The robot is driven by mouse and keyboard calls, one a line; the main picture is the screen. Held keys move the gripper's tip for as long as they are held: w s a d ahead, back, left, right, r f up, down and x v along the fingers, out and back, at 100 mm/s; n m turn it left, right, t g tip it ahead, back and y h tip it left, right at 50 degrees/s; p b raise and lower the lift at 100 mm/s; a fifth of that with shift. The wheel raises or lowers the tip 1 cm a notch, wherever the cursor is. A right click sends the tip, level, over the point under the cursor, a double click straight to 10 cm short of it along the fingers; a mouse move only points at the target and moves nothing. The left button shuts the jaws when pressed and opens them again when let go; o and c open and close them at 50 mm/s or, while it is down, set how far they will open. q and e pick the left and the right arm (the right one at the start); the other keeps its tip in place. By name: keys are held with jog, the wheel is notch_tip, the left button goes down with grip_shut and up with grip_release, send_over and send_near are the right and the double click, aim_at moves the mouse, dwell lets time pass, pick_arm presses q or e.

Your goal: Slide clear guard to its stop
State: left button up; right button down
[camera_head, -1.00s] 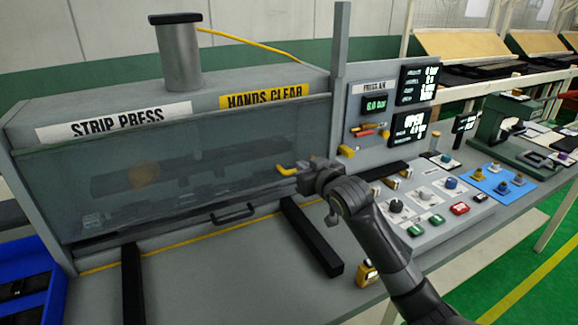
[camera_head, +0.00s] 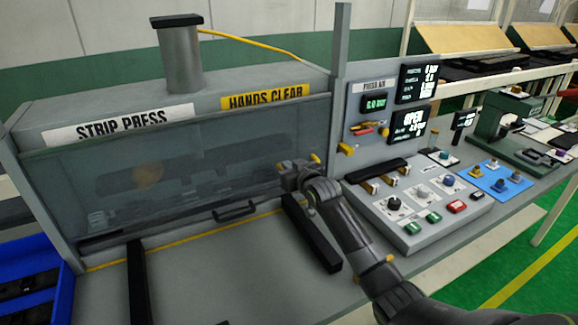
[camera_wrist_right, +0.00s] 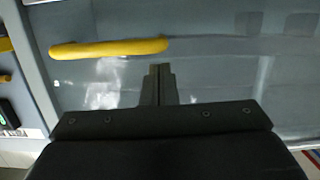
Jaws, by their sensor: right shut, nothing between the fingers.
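The clear guard (camera_head: 80,190) is a smoky see-through panel across the front of the strip press, with its lower edge close to the bench. A yellow bar (camera_head: 316,158) is at its right side, partly hidden by my right gripper. My right gripper (camera_head: 283,168) is shut and empty in front of the panel, at the bar's left part. In the right wrist view the shut fingertips (camera_wrist_right: 160,72) are beside one end of the yellow bar (camera_wrist_right: 105,47); I cannot tell whether they touch it. My left gripper is not in view.
A black handle (camera_head: 234,211) is at the press front. Two black rails (camera_head: 312,235) extend forward across the bench. A control console (camera_head: 430,205) with knobs and buttons is to the right. A blue bin (camera_head: 62,285) is at the lower left.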

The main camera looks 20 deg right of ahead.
jog(key=shift+f, duration=0.25)
notch_tip(320, 180, down, 5)
jog(key=b, duration=0.2)
jog(key=shift+s+r+b, duration=0.1)
jog(key=shift+r+b, duration=0.05)
jog(key=shift+b, duration=0.25)
